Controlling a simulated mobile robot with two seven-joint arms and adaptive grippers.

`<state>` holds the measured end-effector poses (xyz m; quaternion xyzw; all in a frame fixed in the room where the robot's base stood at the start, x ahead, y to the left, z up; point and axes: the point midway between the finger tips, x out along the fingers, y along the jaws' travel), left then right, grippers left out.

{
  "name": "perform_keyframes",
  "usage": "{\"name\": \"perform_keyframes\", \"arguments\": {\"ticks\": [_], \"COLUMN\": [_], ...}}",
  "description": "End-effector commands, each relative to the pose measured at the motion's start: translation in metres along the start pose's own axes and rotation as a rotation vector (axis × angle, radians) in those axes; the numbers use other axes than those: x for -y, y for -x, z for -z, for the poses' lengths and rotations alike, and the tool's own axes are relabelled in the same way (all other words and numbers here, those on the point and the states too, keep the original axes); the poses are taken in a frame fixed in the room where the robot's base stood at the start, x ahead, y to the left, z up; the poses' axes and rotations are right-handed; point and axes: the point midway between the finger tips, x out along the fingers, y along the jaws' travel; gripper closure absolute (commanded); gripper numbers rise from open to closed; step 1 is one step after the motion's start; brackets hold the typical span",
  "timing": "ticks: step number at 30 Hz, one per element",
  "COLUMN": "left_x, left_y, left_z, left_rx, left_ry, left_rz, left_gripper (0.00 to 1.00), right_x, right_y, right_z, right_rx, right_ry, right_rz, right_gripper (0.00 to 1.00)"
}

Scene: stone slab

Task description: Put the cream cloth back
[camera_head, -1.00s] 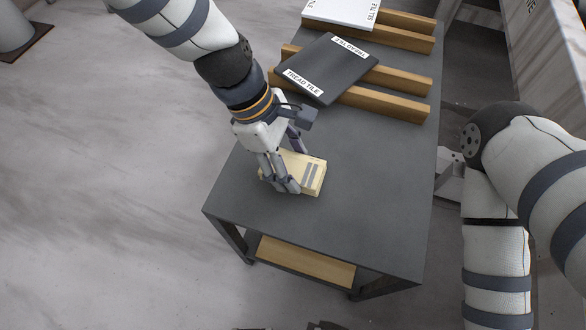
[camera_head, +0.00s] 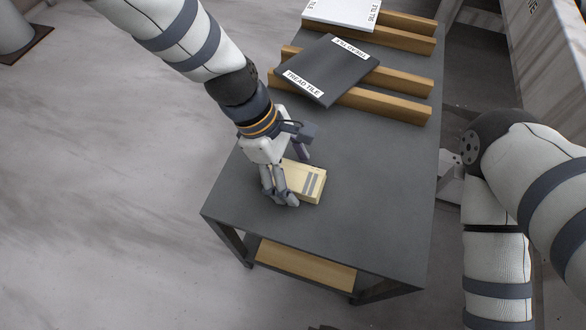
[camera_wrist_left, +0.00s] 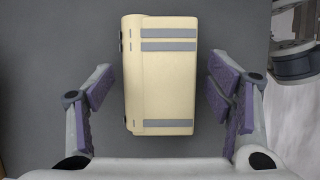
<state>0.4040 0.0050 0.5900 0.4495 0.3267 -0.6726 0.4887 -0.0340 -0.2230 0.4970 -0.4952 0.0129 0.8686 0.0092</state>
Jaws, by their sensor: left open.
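The cream cloth (camera_head: 308,181) is a folded, block-like bundle with grey stripes. It lies on the dark grey table near its front part. In the left wrist view the cloth (camera_wrist_left: 165,85) sits between the two fingers, with a gap visible on each side. My left gripper (camera_head: 292,177) is open around the cloth from above, and its fingers hide part of the cloth's left side in the head view. The open fingers also show in the left wrist view (camera_wrist_left: 165,100). My right gripper is not in view; only my right arm shows at the right.
A dark tread tile (camera_head: 328,70) rests on wooden battens (camera_head: 380,104) at the table's back. A white sill tile (camera_head: 343,13) lies behind it on more battens. The dark table top (camera_head: 385,190) is clear right of the cloth. A wooden board (camera_head: 305,264) sits below.

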Motion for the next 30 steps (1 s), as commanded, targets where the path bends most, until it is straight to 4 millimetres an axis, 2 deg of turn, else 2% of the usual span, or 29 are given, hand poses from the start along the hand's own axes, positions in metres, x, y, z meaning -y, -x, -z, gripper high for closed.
{"name": "perform_keyframes", "arguments": {"ticks": [4, 9, 15, 20, 30], "left_x": [-0.002, -0.002, -0.001, 0.0, 0.0], "left_y": [0.022, 0.071, 0.113, 0.123, 0.123], "left_z": [-0.001, -0.002, -0.002, -0.001, -0.001], "left_rx": [-0.001, -0.001, 0.0, 0.0, 0.001], "left_ry": [0.0, -0.002, -0.001, 0.0, 0.0], "left_rz": [-0.005, -0.008, -0.003, 0.0, 0.001], "left_gripper": [0.27, 0.27, 0.27, 0.27, 0.27], "right_x": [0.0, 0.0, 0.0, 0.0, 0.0], "right_y": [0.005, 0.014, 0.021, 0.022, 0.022], "right_z": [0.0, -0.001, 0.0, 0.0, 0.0], "right_rx": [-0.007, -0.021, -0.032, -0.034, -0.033], "right_ry": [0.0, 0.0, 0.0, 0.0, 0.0], "right_rz": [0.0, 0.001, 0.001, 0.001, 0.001], "right_gripper": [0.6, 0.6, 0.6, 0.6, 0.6]}}
